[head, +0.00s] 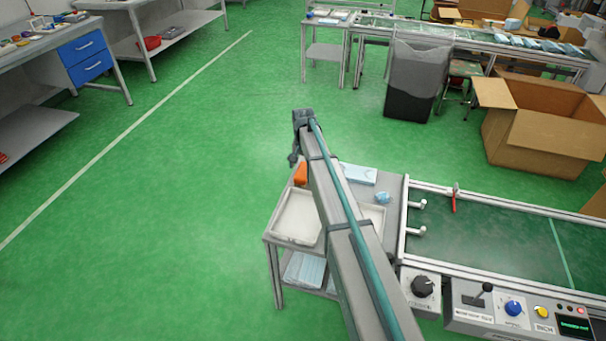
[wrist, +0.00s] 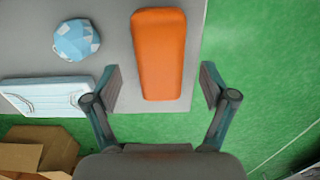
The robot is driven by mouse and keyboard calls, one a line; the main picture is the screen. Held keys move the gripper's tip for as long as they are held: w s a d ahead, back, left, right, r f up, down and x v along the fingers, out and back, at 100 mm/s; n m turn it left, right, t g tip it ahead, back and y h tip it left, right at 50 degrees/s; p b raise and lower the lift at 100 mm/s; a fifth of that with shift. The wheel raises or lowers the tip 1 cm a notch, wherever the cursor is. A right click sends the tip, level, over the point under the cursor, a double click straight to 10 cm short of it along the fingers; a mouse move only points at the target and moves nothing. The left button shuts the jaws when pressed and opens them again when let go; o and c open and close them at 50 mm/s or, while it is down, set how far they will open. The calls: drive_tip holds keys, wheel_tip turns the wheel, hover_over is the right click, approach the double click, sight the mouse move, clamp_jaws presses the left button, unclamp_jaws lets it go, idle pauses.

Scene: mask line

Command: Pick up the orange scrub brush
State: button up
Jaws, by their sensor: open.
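The orange scrub brush (wrist: 158,55) lies on a grey table top (wrist: 115,50), close to its edge, in the wrist view. It also shows in the head view as a small orange patch (head: 301,173), partly hidden by my arm. My gripper (wrist: 160,88) is open and empty in the wrist view. Its two fingers stand apart, one to each side of the brush's near end in the picture. I cannot tell the height between fingers and brush. In the head view my arm covers much of the table.
A blue-white ball-like item (wrist: 77,40) and a light blue flat pack (wrist: 45,97) lie left of the brush. White trays (head: 297,218) sit on the same table. A conveyor (head: 500,233) with controls stands to the right. Green floor is open on the left.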

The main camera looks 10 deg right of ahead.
wheel_tip(320, 180, down, 2)
drive_tip(key=shift+f, duration=0.2)
drive_tip(key=c, duration=1.3)
drive_tip(key=shift+o, duration=0.2)
drive_tip(key=shift+r, duration=0.2)
drive_tip(key=shift+r, duration=0.55)
drive_tip(key=s+d+r+b, duration=0.2)
drive_tip(key=s+d+r, duration=0.7)
drive_tip(key=s+r, duration=0.1)
drive_tip(key=shift+s+d+r, duration=0.15)
drive_tip(key=shift+s+r, duration=0.15)
drive_tip(key=shift+r, duration=0.5)
